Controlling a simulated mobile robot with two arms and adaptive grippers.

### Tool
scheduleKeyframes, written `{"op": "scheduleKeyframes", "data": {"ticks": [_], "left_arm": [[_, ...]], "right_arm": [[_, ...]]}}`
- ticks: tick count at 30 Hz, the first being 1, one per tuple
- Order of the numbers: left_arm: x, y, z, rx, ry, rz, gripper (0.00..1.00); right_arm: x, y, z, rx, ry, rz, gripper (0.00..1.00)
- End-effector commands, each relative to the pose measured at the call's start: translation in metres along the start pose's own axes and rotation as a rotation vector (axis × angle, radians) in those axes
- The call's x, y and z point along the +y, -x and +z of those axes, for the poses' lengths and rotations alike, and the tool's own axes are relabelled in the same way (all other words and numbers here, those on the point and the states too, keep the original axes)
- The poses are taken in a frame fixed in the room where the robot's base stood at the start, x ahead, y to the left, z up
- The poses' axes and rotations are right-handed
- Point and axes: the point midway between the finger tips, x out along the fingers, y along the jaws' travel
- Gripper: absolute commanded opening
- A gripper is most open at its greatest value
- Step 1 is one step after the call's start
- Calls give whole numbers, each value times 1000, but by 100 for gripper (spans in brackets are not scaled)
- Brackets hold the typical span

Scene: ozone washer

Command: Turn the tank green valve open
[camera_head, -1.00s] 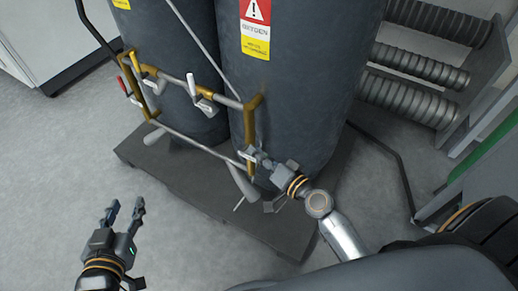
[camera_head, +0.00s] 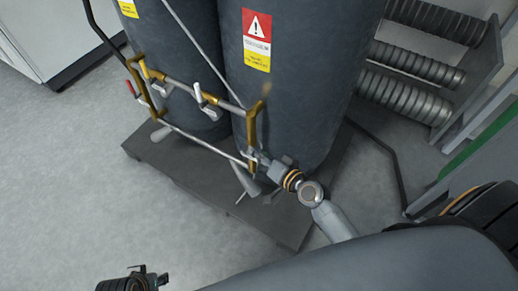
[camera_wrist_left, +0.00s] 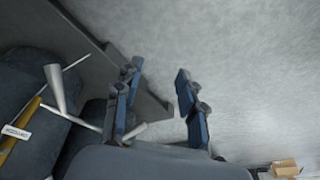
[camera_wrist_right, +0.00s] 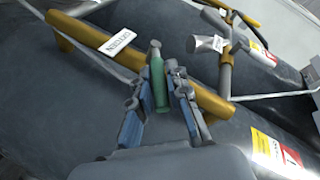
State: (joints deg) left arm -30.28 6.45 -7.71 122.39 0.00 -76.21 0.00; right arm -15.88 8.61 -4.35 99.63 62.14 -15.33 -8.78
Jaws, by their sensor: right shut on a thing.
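The green valve handle (camera_wrist_right: 157,80) shows in the right wrist view between the two fingers of my right gripper (camera_wrist_right: 160,95), beside a brass pipe (camera_wrist_right: 90,38) with a white label. In the head view my right gripper (camera_head: 262,163) is at the lower end of the right brass pipe (camera_head: 251,125), in front of the right dark tank (camera_head: 295,100); its fingers are shut on the handle, which they hide there. My left gripper is open and empty in the left wrist view (camera_wrist_left: 155,105), over the floor near the platform; in the head view only its wrist shows at the bottom edge.
Red-handled (camera_head: 130,88) and white-handled (camera_head: 207,98) valves sit on the piping to the left. A dark platform (camera_head: 160,170) bears the tanks. The floor at left (camera_head: 60,190) is clear.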

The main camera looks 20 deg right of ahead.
Motion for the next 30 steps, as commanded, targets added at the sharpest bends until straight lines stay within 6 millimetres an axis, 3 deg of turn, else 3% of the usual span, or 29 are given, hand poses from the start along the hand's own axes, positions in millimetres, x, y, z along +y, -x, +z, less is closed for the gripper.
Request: {"op": "scheduleKeyframes", "data": {"ticks": [9,15,21,30], "left_arm": [[4,-78,35,-50,-8,7,40],[6,-112,66,-73,-13,10,40],[8,-133,92,-90,-17,13,40],[9,-146,110,-98,-20,14,40]], "right_arm": [[-5,0,-5,-25,17,39,0],[-6,-1,-6,-39,24,59,0],[-6,-1,-6,-49,31,73,0],[-5,-2,-5,-57,35,84,0]]}}
